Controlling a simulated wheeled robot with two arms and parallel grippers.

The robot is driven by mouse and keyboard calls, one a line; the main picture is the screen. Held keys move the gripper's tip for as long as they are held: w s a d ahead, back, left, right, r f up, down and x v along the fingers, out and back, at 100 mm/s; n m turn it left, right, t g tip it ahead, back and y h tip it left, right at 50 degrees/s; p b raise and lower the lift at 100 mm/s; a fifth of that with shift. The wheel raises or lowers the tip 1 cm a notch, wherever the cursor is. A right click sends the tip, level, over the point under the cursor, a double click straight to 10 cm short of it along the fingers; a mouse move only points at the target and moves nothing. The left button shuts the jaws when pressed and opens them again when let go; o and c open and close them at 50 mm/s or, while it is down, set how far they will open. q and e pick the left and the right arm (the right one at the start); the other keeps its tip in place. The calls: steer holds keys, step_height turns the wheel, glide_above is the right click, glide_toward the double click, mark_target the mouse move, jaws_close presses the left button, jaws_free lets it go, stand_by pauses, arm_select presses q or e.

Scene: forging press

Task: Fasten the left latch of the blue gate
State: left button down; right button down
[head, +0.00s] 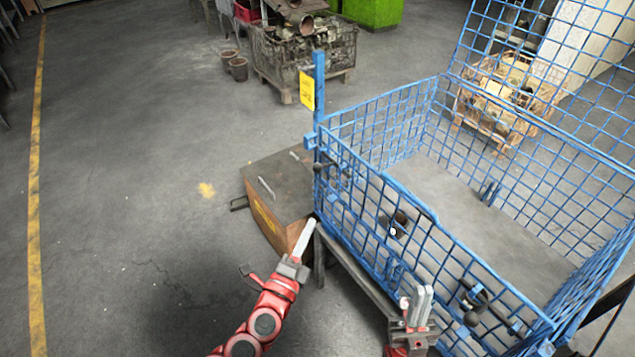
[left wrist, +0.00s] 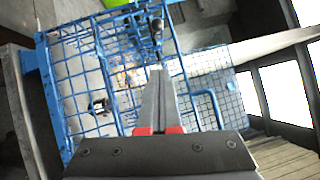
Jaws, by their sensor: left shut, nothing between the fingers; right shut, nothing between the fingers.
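The blue gate (head: 372,205) is the wire mesh front of a blue mesh crate and stands upright. Its left latch (head: 343,172), with dark knobs, is near the crate's left front corner; I cannot tell whether it is engaged. The right latch (head: 472,303) is near the gate's right end. My left gripper (head: 311,226) is shut and empty, below the left latch and apart from it. In the left wrist view its fingers (left wrist: 157,80) point at the mesh, with a dark-knobbed latch (left wrist: 157,27) just beyond. My right gripper (head: 419,298) is shut and empty, left of the right latch.
A wooden box with a dark lid (head: 278,185) stands left of the crate. A blue post with a yellow tag (head: 307,90) rises at the crate's corner. A dark stand (head: 350,262) supports the crate. The floor to the left (head: 120,200) is clear.

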arm_select(q)
steer(key=p, duration=0.2)
glide_toward(325, 167)
steer(key=d, duration=0.3)
steer(key=w, duration=0.2)
steer(key=w+a, duration=0.1)
steer(key=w, duration=0.1)
steer(key=shift+r, duration=0.4)
steer(key=shift+a, duration=0.1)
steer(key=shift+w+a+f+b, duration=0.1)
steer(key=shift+w+b, duration=0.05)
steer(key=shift+b, duration=0.15)
steer(key=w+a+b, duration=0.2)
steer(key=w, duration=0.1)
steer(key=shift+w+a+r+b, duration=0.1)
steer(key=shift+a+r+b, duration=0.1)
steer(key=shift+a+b, duration=0.15)
